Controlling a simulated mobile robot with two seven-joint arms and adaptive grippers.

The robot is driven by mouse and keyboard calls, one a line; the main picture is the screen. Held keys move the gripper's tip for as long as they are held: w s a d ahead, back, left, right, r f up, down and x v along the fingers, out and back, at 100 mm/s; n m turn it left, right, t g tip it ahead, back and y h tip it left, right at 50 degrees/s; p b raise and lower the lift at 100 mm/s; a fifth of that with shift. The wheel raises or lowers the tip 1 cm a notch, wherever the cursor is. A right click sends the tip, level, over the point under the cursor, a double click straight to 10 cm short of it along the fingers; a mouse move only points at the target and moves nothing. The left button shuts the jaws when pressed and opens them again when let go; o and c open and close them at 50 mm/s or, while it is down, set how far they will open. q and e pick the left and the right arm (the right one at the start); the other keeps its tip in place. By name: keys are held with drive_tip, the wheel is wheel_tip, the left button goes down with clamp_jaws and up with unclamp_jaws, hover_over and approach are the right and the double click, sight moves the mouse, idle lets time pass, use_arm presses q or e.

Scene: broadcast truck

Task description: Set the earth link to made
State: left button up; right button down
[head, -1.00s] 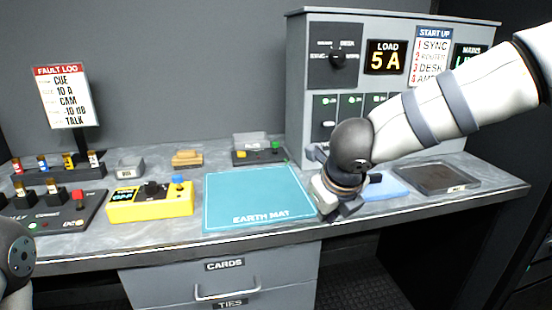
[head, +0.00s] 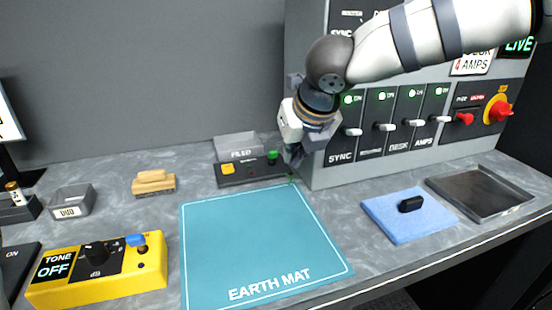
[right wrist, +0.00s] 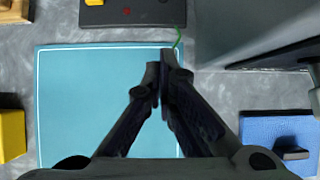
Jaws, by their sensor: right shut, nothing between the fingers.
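A low black panel (head: 250,174) with a yellow block (head: 228,169) at its left and a green knob (head: 272,157) at its right stands behind the earth mat (head: 255,240). Its lettering is too small to read, so I cannot tell if it is the earth link. A thin green wire (right wrist: 178,38) runs between this panel and the mat's far right corner. My right gripper (head: 295,160) is shut and empty, pointing down near that corner, just right of the panel. In the right wrist view its fingertips (right wrist: 165,62) appear over the mat's corner. My left gripper is out of view.
The grey cabinet (head: 320,170) with several switches stands close to the right of my gripper. A grey tray (head: 238,142) is behind the panel. A yellow tone box (head: 100,280), a blue pad (head: 410,215) and a dark tray (head: 480,190) lie on the bench.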

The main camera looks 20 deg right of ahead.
sight(273, 157)
drive_tip(key=x, duration=1)
drive_tip(key=shift+w+f, duration=0.1)
drive_tip(key=w, duration=0.1)
drive_tip(key=w+b, duration=0.1)
drive_tip(key=w, duration=0.1)
drive_tip(key=shift+w+r, duration=0.15)
drive_tip(key=shift+r, duration=0.25)
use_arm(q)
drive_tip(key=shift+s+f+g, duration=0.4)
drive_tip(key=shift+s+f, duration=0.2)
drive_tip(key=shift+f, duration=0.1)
use_arm(e)
drive_tip(key=shift+w+r, duration=0.25)
drive_tip(key=shift+r, duration=0.15)
